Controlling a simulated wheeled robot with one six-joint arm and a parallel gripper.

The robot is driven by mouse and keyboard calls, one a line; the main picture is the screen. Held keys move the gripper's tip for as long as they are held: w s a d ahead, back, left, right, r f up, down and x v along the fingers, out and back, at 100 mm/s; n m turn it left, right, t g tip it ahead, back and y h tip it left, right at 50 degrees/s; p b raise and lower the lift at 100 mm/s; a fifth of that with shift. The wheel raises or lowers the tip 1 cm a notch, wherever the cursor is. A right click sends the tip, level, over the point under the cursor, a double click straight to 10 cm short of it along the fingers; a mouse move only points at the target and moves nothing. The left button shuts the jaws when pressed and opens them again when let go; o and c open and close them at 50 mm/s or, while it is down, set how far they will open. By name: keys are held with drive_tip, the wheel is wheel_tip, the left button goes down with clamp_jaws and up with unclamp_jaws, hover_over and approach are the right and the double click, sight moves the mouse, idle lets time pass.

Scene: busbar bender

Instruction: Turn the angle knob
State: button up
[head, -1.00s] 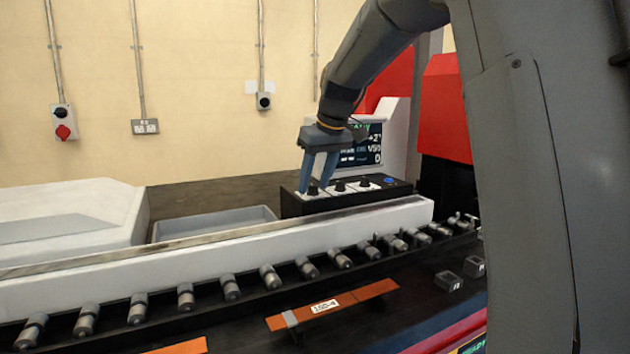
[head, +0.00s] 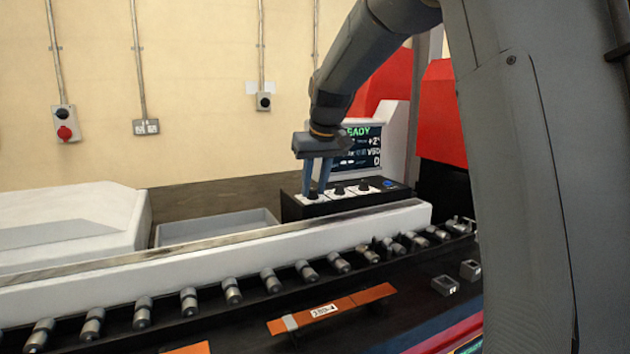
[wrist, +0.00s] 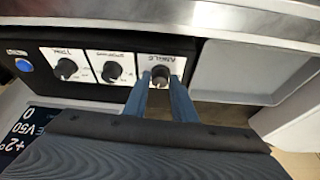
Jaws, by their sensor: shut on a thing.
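The angle knob (wrist: 160,77) is a black knob on a white plate marked ANGLE, upside down in the wrist view. It is the end knob of a row on a black control box (head: 291,210). My gripper (wrist: 161,80) has its two blue fingers on either side of the knob and is shut on it. In the head view my gripper (head: 315,192) reaches down onto the box, and its fingers partly hide the knob. The screen (head: 362,148) behind shows READY in green, with +2°, V50 and 0.
Two more black knobs, the middle one (wrist: 112,71) and the trim knob (wrist: 65,69), sit beside it, then a blue button (wrist: 23,65). A grey tray (head: 218,225) lies left of the box. A white rail (head: 220,252) and rollers run in front.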

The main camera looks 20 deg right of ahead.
drive_tip(key=m+h+p, duration=0.1)
drive_tip(key=m, duration=0.1)
drive_tip(key=m+h+p, duration=0.1)
drive_tip(key=m, duration=0.1)
drive_tip(key=shift+a+r+m, duration=0.1)
drive_tip(key=shift+a+m, duration=0.05)
drive_tip(key=shift+m, duration=0.25)
drive_tip(key=shift+w, duration=0.1)
drive_tip(key=o, duration=1)
drive_tip(key=b+v, duration=0.1)
drive_tip(key=v, duration=0.6)
drive_tip(key=shift+r, duration=0.35)
drive_tip(key=shift+r, duration=0.1)
